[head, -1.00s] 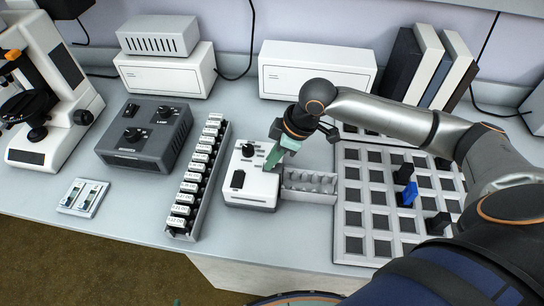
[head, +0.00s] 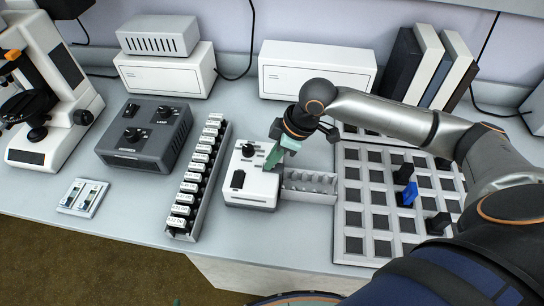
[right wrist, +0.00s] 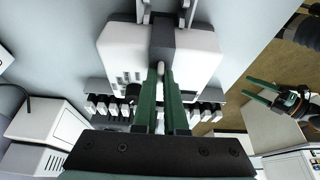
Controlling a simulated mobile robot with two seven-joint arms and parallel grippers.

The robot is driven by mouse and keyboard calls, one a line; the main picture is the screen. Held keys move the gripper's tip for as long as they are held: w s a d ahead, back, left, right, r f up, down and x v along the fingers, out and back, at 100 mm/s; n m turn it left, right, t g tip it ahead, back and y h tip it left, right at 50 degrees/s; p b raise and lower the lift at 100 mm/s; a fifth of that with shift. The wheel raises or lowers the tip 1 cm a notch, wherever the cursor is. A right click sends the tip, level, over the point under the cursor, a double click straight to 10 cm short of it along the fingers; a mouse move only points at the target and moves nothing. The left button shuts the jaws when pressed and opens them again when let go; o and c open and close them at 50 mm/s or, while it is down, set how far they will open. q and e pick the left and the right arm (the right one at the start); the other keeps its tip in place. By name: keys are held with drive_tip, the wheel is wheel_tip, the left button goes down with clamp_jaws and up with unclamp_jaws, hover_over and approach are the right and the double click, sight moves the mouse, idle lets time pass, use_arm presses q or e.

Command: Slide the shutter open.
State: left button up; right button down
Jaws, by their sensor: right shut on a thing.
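The white box (head: 249,180) has a black knob, a dark slot and small markings on its top. My right gripper (head: 269,167) reaches down to the right part of this top. In the right wrist view, my right gripper's green fingers (right wrist: 161,75) are shut on a small pale peg (right wrist: 161,68). The peg stands on a dark strip (right wrist: 175,40) along the white box (right wrist: 200,52), which looks like the shutter. How far the shutter is open cannot be told. My left gripper (right wrist: 246,87) is away from the box, with its green fingers apart and empty.
A compartmented tray (head: 310,198) adjoins the box on the right, then a grid board (head: 352,220) with black and blue pieces. A rack of labelled blocks (head: 190,220) stands close on the left. A grey control unit (head: 125,155) and a microscope (head: 60,130) are farther left.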

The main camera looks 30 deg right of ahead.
idle(0.3)
drive_tip(key=w+d+p, duration=0.1)
drive_tip(key=w+d, duration=0.1)
drive_tip(key=shift+w+r+p, duration=0.15)
drive_tip(key=shift+w+p, duration=0.15)
drive_tip(key=shift+p, duration=0.05)
drive_tip(key=shift+w+d, duration=0.2)
drive_tip(key=shift+w, duration=0.15)
drive_tip(key=c, duration=1)
unclamp_jaws()
drive_tip(key=shift+o, duration=0.2)
drive_tip(key=v, duration=1.2)
drive_tip(key=shift+r+p, duration=0.15)
drive_tip(key=shift+p, duration=0.25)
